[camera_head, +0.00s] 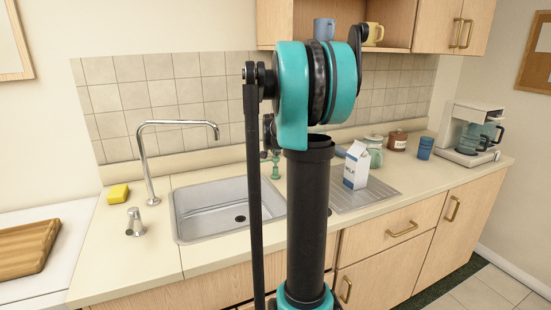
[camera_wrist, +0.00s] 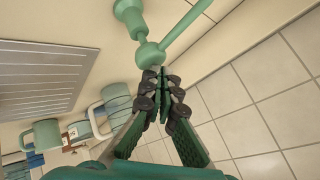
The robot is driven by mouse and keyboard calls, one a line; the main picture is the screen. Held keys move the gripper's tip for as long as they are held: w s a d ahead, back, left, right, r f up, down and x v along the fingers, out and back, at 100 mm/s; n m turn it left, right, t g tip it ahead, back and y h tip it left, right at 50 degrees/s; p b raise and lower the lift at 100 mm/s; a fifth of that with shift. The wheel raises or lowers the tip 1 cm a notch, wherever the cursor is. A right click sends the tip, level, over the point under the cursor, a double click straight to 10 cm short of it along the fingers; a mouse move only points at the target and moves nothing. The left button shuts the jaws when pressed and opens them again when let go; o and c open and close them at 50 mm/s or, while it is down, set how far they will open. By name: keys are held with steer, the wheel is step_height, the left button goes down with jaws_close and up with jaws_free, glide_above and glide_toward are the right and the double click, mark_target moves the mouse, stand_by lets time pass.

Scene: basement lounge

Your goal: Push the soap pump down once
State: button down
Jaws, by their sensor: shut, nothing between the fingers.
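The green soap pump (camera_head: 275,166) stands on the counter behind the sink, close to the tiled wall, partly hidden by my arm in the head view. In the wrist view, the pump (camera_wrist: 150,53) shows its round head, with a thin spout running to the upper right and its lower part at the top edge. My gripper (camera_wrist: 162,74) is shut and empty, fingertips together right beside the round head. I cannot tell whether they touch it. In the head view my gripper is mostly hidden behind my arm.
The sink (camera_head: 215,212) and chrome faucet (camera_head: 145,160) are left of my arm. A milk carton (camera_head: 356,168), green jar (camera_head: 374,146), brown jar (camera_head: 397,141) and blue cup (camera_head: 425,148) stand to the right. The wall cabinet (camera_head: 395,40) hangs above.

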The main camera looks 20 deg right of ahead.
steer(key=shift+f, duration=0.8)
stand_by(0.7)
steer(key=shift+r, duration=1.4)
steer(key=shift+r, duration=0.1)
steer(key=shift+r, duration=2.45)
steer(key=shift+s, duration=0.1)
